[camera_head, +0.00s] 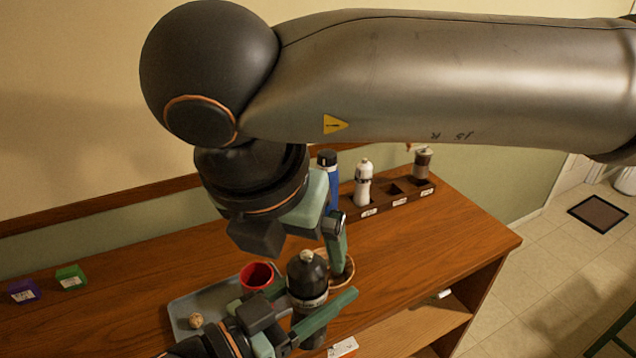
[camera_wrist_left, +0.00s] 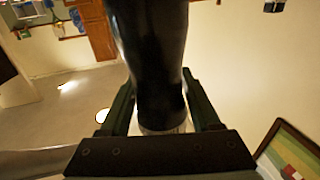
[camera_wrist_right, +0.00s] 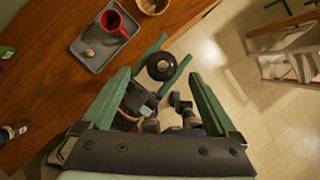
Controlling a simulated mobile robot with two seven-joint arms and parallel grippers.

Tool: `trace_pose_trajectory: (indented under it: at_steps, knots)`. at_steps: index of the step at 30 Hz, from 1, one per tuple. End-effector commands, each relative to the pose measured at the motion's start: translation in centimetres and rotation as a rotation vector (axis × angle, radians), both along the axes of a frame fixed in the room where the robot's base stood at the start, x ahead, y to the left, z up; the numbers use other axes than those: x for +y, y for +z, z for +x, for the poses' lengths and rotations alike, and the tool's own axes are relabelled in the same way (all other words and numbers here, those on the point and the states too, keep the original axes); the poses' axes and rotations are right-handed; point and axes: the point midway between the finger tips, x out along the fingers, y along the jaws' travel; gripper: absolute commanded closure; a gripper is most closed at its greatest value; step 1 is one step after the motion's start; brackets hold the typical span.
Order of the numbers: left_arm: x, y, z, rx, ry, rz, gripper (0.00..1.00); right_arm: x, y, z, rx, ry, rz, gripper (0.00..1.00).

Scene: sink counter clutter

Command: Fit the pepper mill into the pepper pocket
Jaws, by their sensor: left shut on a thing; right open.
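The dark pepper mill (camera_head: 307,277), with a pale knob on top and a light band lower down, stands roughly upright in my left gripper (camera_head: 303,312), held at the counter's front. In the left wrist view the mill's dark body (camera_wrist_left: 155,60) fills the space between the fingers. My right gripper (camera_wrist_right: 158,74) is open above the mill; the mill's round top (camera_wrist_right: 160,67) shows between its fingers, and I see no grip on it. The dark rack (camera_head: 384,209) at the back right has labelled pockets. Its middle pocket (camera_head: 396,189) looks empty; the label is too small to read.
A white mill (camera_head: 363,184) and a brown-and-metal grinder (camera_head: 422,162) stand in the rack's outer pockets. A blue bottle (camera_head: 329,178) is near its left end. A grey tray (camera_head: 183,317) holds a red mug (camera_head: 256,277) and a small round thing. A woven basket (camera_head: 346,277) is close by.

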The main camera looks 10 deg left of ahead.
Motion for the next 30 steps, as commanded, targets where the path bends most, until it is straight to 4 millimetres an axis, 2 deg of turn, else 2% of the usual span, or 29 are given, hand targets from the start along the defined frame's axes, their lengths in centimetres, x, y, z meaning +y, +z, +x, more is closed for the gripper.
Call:
trace_pose_trajectory:
  at_steps: [3,9,21,30]
  knots:
    - [0.0,0.1,0.0,-0.003,-0.001,-0.001,1.0,-0.1,-2.0,0.8,0.002,0.001,-0.001,0.06]
    - [0.0,0.1,0.0,-0.003,-0.001,-0.001,1.0,-0.2,-4.1,1.7,0.002,0.001,0.0,0.06]
    - [0.0,0.1,0.0,-0.003,-0.001,-0.001,1.0,-0.2,-4.8,2.0,0.001,0.001,0.001,0.06]
    - [0.0,0.1,0.0,-0.003,-0.001,-0.001,1.0,-0.2,-4.8,2.0,0.001,0.001,0.001,0.39]
